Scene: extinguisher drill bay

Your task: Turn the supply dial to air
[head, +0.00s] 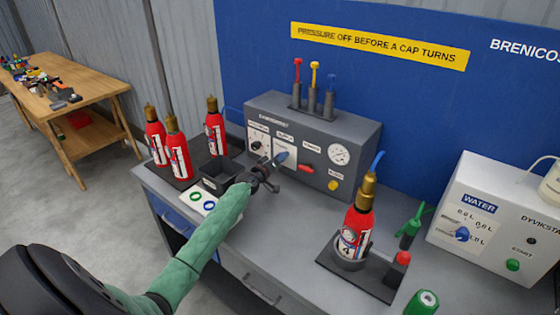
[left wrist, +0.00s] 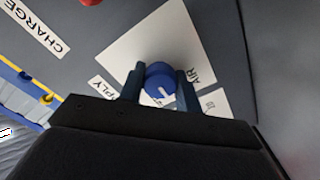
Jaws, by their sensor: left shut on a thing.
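The supply dial is a blue knob on a white plate on the front of the grey charging box (head: 352,127). It shows in the left wrist view as a round blue cap (left wrist: 159,77) with a white mark on its lower side. I cannot tell which setting the mark points to. The word AIR (left wrist: 205,73) is printed to its right there; other print is partly hidden by my fingers. My left gripper (head: 274,162) is shut on the dial, one finger on each side. My right gripper is not in view.
Red extinguishers (head: 177,155) stand left; another (head: 357,220) stands front right in a holder. A small black bin (head: 217,182) is close to my left gripper.

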